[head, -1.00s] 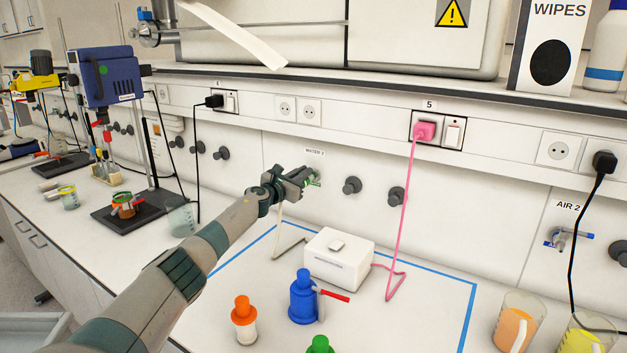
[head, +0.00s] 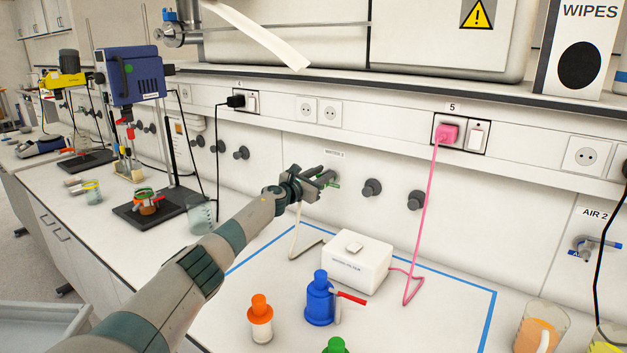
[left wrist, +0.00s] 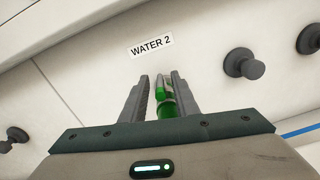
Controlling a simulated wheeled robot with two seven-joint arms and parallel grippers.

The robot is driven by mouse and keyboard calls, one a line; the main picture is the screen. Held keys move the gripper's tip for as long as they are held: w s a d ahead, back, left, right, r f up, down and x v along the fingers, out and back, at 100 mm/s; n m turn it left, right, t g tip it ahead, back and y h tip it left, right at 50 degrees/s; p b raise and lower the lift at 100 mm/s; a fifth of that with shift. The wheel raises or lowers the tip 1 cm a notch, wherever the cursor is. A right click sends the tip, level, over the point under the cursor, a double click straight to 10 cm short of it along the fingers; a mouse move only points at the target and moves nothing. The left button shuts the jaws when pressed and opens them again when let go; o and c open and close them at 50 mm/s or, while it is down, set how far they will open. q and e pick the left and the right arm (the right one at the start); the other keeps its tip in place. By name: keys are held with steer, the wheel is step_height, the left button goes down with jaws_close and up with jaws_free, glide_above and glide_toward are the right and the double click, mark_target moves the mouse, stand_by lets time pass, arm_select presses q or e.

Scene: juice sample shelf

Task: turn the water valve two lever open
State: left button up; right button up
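The WATER 2 valve shows a green lever (left wrist: 164,104) under its wall label (left wrist: 151,45) in the left wrist view. In the head view only a bit of green (head: 333,184) shows past the fingers. My left gripper (head: 328,178) is at the wall with its fingers around the valve. In the left wrist view the fingers (left wrist: 161,90) stand apart, one on each side of the green lever. The lever lies close to the right finger, with a narrow gap at the left one. The valve body is mostly hidden. My right gripper is not in view.
Dark round knobs (head: 372,187) stick out of the wall right of the valve. Below are a white box (head: 347,262), a pink cord (head: 424,220), and orange-capped (head: 260,318) and blue (head: 319,300) bottles. A shelf edge (head: 400,99) runs above.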

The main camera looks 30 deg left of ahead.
arm_select(q)
steer(key=shift+s+a+p, duration=0.1)
steer(key=shift+s+p, duration=0.35)
steer(key=shift+s, duration=0.65)
steer(key=s, duration=1.5)
steer(key=shift+a, duration=0.1)
steer(key=shift+s+f, duration=0.1)
steer(key=shift+f, duration=0.05)
